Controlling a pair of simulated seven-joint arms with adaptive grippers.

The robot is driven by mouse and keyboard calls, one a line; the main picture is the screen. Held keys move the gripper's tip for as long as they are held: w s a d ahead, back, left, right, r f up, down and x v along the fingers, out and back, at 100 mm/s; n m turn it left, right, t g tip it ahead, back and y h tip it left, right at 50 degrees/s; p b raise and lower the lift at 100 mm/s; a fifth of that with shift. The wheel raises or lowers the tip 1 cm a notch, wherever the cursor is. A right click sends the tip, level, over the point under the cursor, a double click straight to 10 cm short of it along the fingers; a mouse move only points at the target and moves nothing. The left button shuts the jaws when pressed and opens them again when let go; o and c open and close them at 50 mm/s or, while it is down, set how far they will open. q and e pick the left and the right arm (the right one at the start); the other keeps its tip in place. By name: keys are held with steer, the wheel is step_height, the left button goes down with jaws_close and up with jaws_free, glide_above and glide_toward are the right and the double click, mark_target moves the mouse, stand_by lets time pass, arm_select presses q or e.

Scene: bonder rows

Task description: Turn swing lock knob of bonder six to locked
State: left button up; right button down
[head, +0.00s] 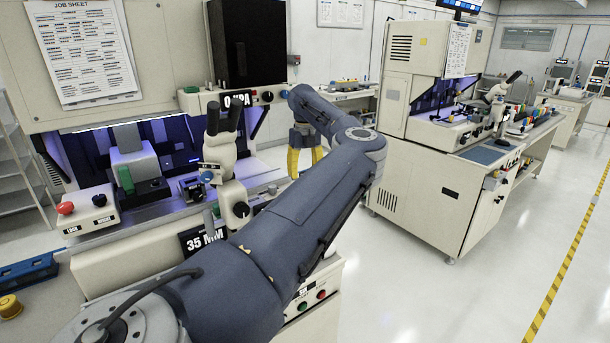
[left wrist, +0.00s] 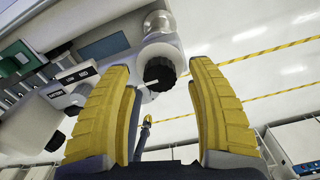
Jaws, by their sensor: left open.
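My left gripper (head: 305,160) has yellow fingers that point down, apart and empty, right of the front bonder's microscope (head: 221,165) in the head view. In the left wrist view, my left gripper (left wrist: 160,68) shows its two fingers spread wide. A black round knob (left wrist: 160,73) with a pale pointer shows between them, on a light grey body. It seems to lie beyond the fingertips; I cannot tell the distance. In the head view, a dark knob (head: 240,209) sits on the microscope's side. No label that I can read marks bonder six or the lock position.
My left arm crosses the front bonder's right side. A red button box (head: 87,211), a blue tray (head: 28,271) and a 35 MM sign (head: 203,237) are near. Another bonder (head: 415,75) stands to the right. Open floor (head: 480,280) lies at lower right.

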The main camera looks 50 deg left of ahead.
arm_select(q)
step_height(320, 180, up, 11)
stand_by(0.5)
stand_by(0.3)
